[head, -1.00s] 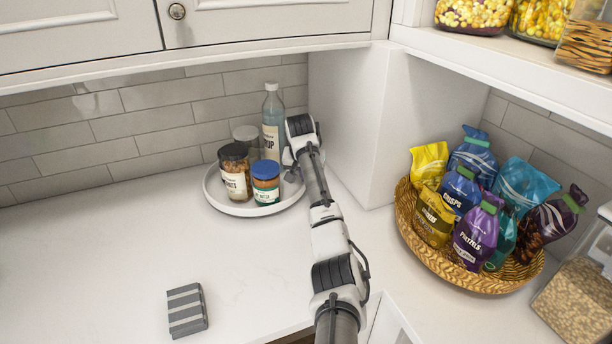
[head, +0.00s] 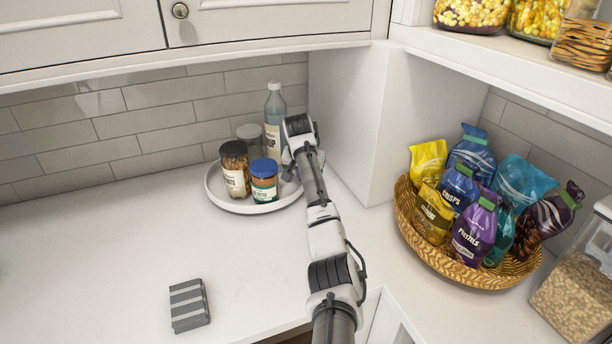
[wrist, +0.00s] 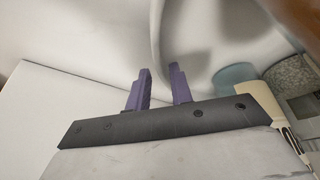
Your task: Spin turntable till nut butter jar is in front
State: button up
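The white round turntable (head: 215,196) stands on the counter near the tiled wall. A small brown jar with a blue lid and teal label, apparently the nut butter jar (head: 264,183), stands at its front, slightly right of the middle. A dark-lidded jar of nuts (head: 236,172) is left of it. A tall syrup bottle (head: 274,120) and a grey-lidded jar (head: 248,135) stand behind. My gripper is at the turntable's right side, its fingers hidden in the head view. In the wrist view my gripper (wrist: 160,72) has its two purple fingers apart, close to the white rim (wrist: 157,45); contact is unclear.
A wicker basket (head: 447,268) of snack bags stands to the right, past a white cabinet side (head: 365,130). A grey striped block (head: 189,305) lies on the front counter. The counter left of the turntable is clear. An upper cabinet (head: 260,25) hangs above.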

jog(key=shift+r, duration=0.1)
jog(key=b+v, duration=0.2)
jog(key=v, duration=1.1)
jog(key=shift+s+r, duration=0.15)
jog(key=shift+r, duration=0.15)
